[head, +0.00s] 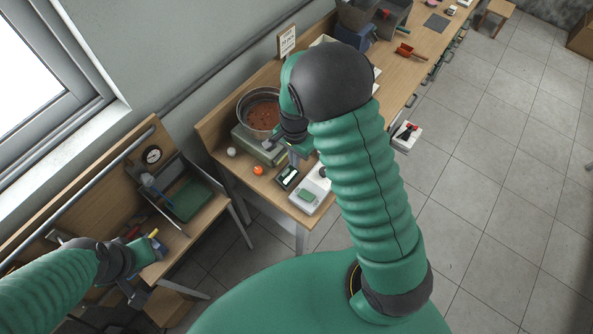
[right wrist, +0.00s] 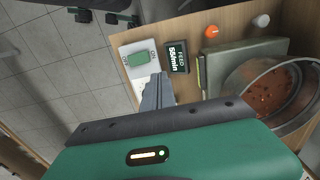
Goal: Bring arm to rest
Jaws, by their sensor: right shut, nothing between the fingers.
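My right arm, green with ribbed sleeves, reaches over the far bench. In the head view its gripper (head: 293,160) is partly hidden under the dark wrist. In the right wrist view the gripper's grey fingers (right wrist: 158,90) are together with nothing between them. My left gripper (head: 134,292) is low at the lower left, by the nearer bench. Its fingers are too small and dark to judge.
A metal bowl of reddish pellets (right wrist: 272,92) stands on a grey-green base, with an orange knob (right wrist: 211,31) and a white knob (right wrist: 262,20) nearby. The left bench has a gauge (head: 152,154) and a green-floored tray (head: 190,199). Open tiled floor (head: 500,200) lies right.

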